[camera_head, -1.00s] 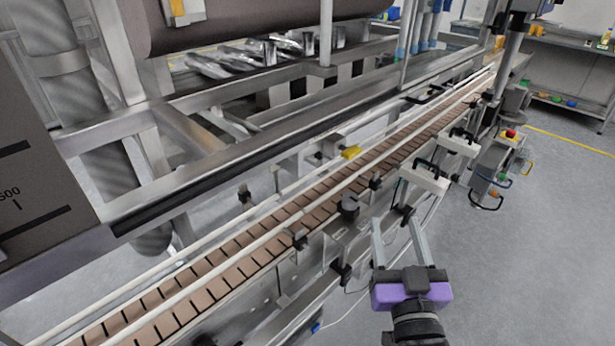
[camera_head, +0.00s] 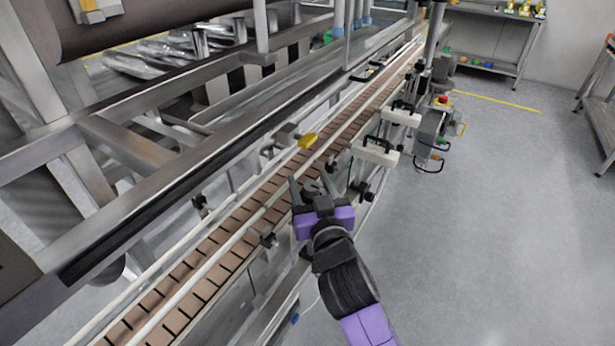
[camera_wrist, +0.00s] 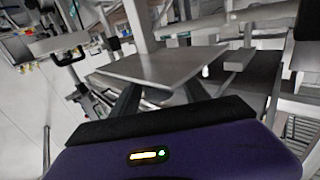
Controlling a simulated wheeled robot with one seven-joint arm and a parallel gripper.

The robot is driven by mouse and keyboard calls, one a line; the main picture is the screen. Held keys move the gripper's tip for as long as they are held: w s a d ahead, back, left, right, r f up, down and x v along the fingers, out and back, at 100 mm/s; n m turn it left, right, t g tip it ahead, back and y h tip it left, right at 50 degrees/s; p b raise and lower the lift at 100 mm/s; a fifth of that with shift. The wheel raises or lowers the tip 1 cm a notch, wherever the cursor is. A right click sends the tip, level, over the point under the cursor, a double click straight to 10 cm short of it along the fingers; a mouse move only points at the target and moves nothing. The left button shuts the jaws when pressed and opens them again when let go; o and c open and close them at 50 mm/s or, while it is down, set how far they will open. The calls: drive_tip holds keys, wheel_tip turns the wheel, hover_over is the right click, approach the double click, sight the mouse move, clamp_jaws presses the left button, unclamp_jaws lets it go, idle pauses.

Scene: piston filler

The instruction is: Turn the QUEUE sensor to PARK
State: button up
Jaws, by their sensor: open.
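No label reading QUEUE or PARK is legible in either view. A small dark round-topped fitting (camera_head: 312,188) stands on the near side of the conveyor, partly hidden by my gripper (camera_head: 309,179). My gripper is open, with its two grey fingers to either side of this fitting; I cannot tell whether they touch it. A yellow-ended sensor block (camera_head: 308,141) sits on the far guide rail, beyond my fingertips. In the wrist view, a flat grey plate (camera_wrist: 165,64) lies just ahead of my open gripper (camera_wrist: 160,92) and covers part of the finger ends.
The brown slatted conveyor (camera_head: 225,237) runs diagonally between pale guide rails. White boxes with black handles (camera_head: 376,153) stand on the near side, beyond my gripper. A red button (camera_head: 442,99) is farther along. The floor (camera_head: 480,220) at the right is clear.

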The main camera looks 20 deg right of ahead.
drive_tip(key=shift+w+d, duration=0.15)
drive_tip(key=shift+w, duration=0.7)
clamp_jaws()
